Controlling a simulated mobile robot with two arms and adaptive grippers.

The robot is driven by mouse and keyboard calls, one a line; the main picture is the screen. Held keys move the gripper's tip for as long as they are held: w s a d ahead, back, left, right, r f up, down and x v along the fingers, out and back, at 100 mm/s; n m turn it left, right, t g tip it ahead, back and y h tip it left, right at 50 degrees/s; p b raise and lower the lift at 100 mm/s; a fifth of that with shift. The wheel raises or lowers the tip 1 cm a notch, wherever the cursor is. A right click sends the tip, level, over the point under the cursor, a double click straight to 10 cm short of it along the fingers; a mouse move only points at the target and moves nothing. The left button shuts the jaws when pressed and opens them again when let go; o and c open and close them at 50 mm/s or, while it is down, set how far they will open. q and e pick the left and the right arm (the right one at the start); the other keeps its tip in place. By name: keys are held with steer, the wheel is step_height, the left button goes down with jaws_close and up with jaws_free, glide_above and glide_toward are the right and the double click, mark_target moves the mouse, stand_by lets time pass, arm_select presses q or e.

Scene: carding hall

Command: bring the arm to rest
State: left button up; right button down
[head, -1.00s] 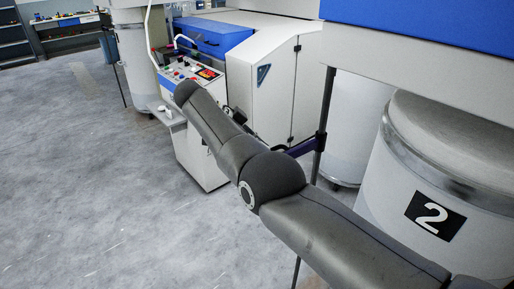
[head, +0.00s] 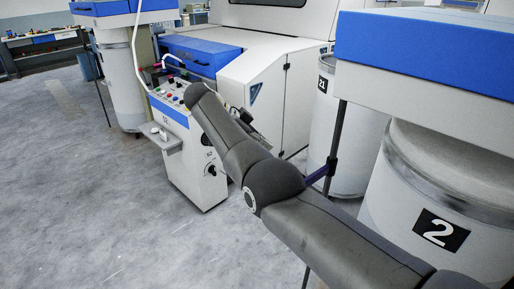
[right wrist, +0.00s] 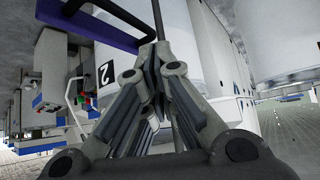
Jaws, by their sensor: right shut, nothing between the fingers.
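My right arm comes in from the lower right of the head view, bends at the elbow and reaches up and left. My right gripper (head: 258,134) shows only in small part behind the forearm. In the right wrist view my right gripper (right wrist: 160,70) has its fingers together, with nothing between them. The fingertips overlap a dark upright pole in that picture; I cannot tell whether they touch it. My left gripper is in neither view.
A control stand (head: 185,125) with buttons and a small shelf is left of my forearm. A dark pole (head: 333,135) with a purple clamp (head: 318,173) is right of it. A can numbered 2 (head: 400,190) stands at the right. The floor (head: 80,200) at left is clear.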

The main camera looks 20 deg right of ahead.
step_height(320, 180, down, 27)
steer(key=s+n+t+y, duration=0.1)
steer(key=s+n+y, duration=0.15)
steer(key=n, duration=0.55)
steer(key=s+f+n+y, duration=0.1)
steer(key=s+f+n, duration=0.1)
steer(key=s+f, duration=0.35)
steer(key=s+f+n, duration=0.2)
steer(key=s+f, duration=0.1)
steer(key=f, duration=0.6)
steer(key=s+f+n+y, duration=0.1)
steer(key=s+f, duration=0.3)
steer(key=f, duration=0.4)
steer(key=s+a+f+n+y, duration=0.1)
steer(key=s+f+n, duration=0.2)
steer(key=s+f, duration=0.55)
steer(key=s+a+f+n+y, duration=0.15)
steer(key=s+f, duration=0.45)
steer(key=s, duration=0.6)
steer(key=s+f+n, duration=0.2)
steer(key=s, duration=1)
steer(key=s+f+n+t+y, duration=0.1)
steer(key=s+f+n, duration=0.1)
steer(key=s, duration=0.9)
steer(key=shift+s+a+f+y, duration=0.2)
steer(key=shift+s+a+y, duration=0.1)
steer(key=shift+s+a, duration=0.1)
steer(key=shift+d+n, duration=0.1)
steer(key=shift+n, duration=0.15)
